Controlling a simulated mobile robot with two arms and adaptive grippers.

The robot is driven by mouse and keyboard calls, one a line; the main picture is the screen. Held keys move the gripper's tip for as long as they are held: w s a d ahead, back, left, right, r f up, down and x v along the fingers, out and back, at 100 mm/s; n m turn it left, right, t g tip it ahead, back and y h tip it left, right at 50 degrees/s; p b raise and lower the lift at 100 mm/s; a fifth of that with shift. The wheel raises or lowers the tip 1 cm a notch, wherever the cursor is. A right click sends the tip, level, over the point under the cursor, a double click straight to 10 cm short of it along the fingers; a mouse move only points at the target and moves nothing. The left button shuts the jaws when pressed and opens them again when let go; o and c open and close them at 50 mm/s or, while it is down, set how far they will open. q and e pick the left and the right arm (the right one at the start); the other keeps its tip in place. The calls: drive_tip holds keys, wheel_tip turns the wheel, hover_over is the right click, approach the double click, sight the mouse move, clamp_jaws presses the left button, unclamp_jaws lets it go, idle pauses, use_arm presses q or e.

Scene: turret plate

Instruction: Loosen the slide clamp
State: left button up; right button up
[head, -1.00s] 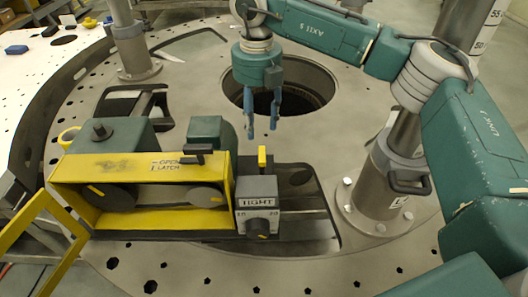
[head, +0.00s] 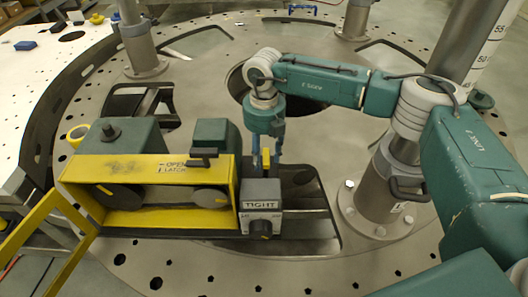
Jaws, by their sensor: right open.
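The grey clamp block marked TIGHT (head: 261,188) is at the right end of the yellow machine (head: 150,219). A dark knob with a yellow pointer (head: 266,228) is on its front face. A small upright yellow lever (head: 266,161) stands just behind the block's top. My right gripper (head: 268,154) points down there with its blue fingers open. In the picture the lever shows between the fingers; I cannot tell whether they touch it. My left gripper is out of view.
A black handle beside the OPEN/LATCH label (head: 203,153) sits on the machine's top edge. Green housings (head: 121,135) rise behind it. A steel post (head: 388,195) stands to the right on the turret plate (head: 345,125). A round opening lies behind my right gripper.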

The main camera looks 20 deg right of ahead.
clamp_jaws()
